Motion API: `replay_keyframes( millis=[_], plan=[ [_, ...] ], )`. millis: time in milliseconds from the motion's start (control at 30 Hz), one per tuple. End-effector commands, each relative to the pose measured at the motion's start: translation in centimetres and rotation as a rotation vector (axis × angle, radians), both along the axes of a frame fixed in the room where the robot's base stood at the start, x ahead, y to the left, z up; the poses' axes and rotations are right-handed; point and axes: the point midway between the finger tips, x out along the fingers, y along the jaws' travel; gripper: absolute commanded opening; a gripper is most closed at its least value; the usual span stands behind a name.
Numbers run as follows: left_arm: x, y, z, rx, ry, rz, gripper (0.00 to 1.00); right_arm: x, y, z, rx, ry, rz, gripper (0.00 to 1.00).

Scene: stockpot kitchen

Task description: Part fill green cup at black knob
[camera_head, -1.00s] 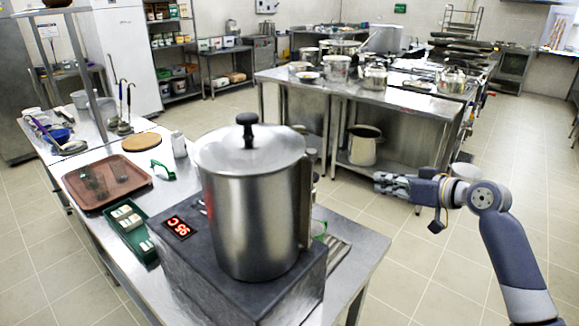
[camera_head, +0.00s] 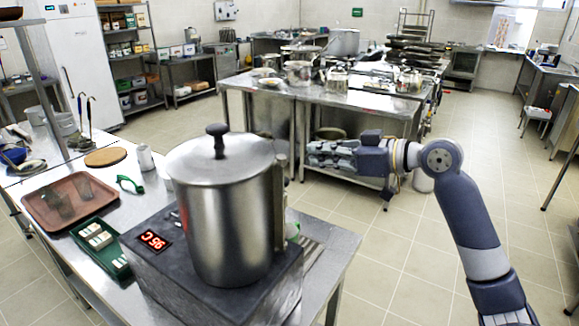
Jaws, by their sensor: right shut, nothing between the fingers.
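A large steel stockpot (camera_head: 228,215) with a lid stands on a dark heater base whose display (camera_head: 153,240) reads 95 C in red. A black knob (camera_head: 217,130) tops the lid. Any tap on the pot's far right side cannot be made out. My right gripper (camera_head: 312,153) is shut and empty, in the air right of the pot, pointing left towards it and apart from it. My left gripper is out of view.
A brown tray (camera_head: 30,206) with dark glasses, a green box (camera_head: 112,264) of small packets, a green-handled item (camera_head: 130,184) and a white shaker (camera_head: 145,158) lie left of the pot. A steel worktable (camera_head: 350,97) stands behind. The floor to the right is open.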

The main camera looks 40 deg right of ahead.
Motion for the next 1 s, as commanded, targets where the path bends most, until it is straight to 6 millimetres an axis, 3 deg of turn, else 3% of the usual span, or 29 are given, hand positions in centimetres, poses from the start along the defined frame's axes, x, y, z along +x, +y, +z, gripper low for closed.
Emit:
replay_keyframes(
  millis=[467, 500, 700, 1000],
  plan=[
    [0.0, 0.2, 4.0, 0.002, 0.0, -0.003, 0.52, 7.6, 3.3, -1.6, 0.003, -0.001, 0.002, 0.0],
    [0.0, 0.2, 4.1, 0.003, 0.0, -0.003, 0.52, 7.4, 3.2, -2.8, 0.006, 0.006, 0.0, 0.0],
    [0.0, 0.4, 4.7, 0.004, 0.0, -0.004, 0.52, 7.3, 3.1, -5.2, 0.003, 0.002, -0.001, 0.0],
    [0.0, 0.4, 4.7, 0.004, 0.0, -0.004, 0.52, 7.3, 3.0, -6.0, -0.001, -0.001, -0.001, 0.0]
  ],
)
